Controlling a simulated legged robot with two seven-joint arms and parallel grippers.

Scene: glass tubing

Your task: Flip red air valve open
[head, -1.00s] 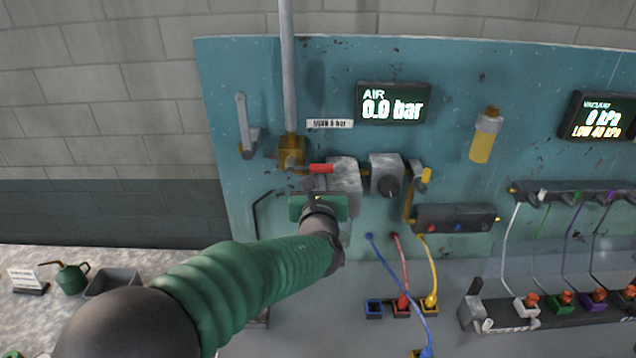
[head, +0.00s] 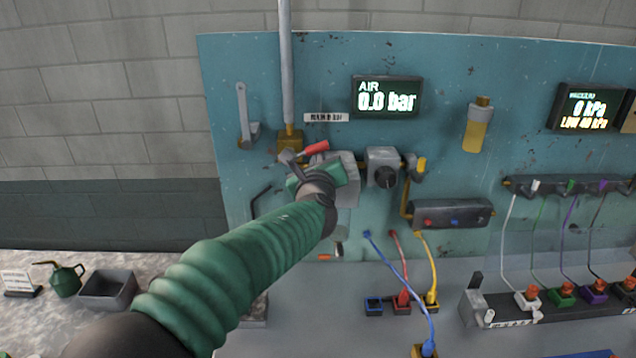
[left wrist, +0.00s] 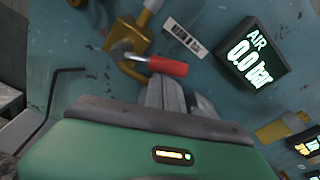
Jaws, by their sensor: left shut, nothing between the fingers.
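The red air valve handle (head: 314,148) sits on the brass pipe fitting (head: 290,141) at the foot of the vertical grey pipe. It is tilted, its red end up to the right in the head view. In the left wrist view the red handle (left wrist: 167,66) lies just beyond the fingers. My left gripper (head: 297,162) is shut and empty, its fingertips close to the handle; I cannot tell whether they touch it. The left gripper also shows in the left wrist view (left wrist: 178,95). The AIR display (head: 386,97) reads 0.0 bar. My right gripper is not in view.
A grey regulator with a black knob (head: 384,170) is right of the valve. Blue, red and yellow tubes hang below the manifold (head: 452,215). A green oil can (head: 66,280) and grey bin (head: 108,289) stand lower left.

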